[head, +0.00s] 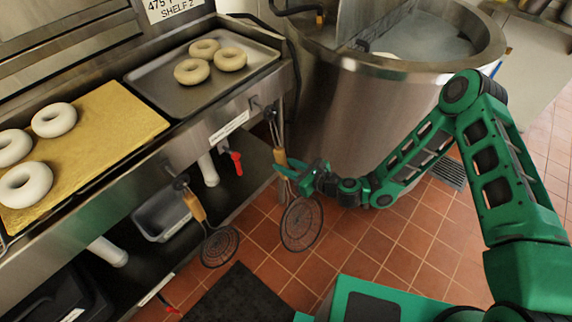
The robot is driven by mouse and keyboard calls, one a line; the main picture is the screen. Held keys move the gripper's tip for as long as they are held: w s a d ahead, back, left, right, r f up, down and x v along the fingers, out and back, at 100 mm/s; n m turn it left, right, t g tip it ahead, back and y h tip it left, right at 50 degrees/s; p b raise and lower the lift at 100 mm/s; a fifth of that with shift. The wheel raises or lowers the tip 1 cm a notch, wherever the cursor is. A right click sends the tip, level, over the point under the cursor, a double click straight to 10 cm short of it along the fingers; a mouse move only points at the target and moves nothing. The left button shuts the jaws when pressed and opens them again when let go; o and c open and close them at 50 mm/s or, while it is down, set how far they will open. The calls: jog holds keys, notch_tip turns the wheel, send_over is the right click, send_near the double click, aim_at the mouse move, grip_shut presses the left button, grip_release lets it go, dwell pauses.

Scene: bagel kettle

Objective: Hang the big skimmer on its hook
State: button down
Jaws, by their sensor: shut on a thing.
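My gripper (286,172) is shut on the wooden handle of the big skimmer (301,222) at the front of the steel counter. The skimmer hangs upright below the gripper, its round mesh head over the tiled floor. Its upper end reaches a dark hook (256,103) on the counter's front rail. I cannot tell whether the end loop is around the hook or only beside it. A second skimmer (220,246), with a wooden handle, hangs from another hook (166,166) further left on the rail.
A large steel kettle (340,120) stands close behind my gripper. The counter carries a tray (160,75) and a yellow board (125,118), each with several bagels. A red-handled valve (236,163) is under the rail. Tiled floor (375,245) in front is open.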

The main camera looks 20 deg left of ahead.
dwell(0.4)
jog(key=c, duration=1.4)
grip_release()
jog(key=shift+d, duration=0.1)
jog(key=v, duration=1)
jog(key=shift+d, duration=0.25)
jog(key=shift+s+r, duration=0.1)
jog(key=shift+r, duration=0.05)
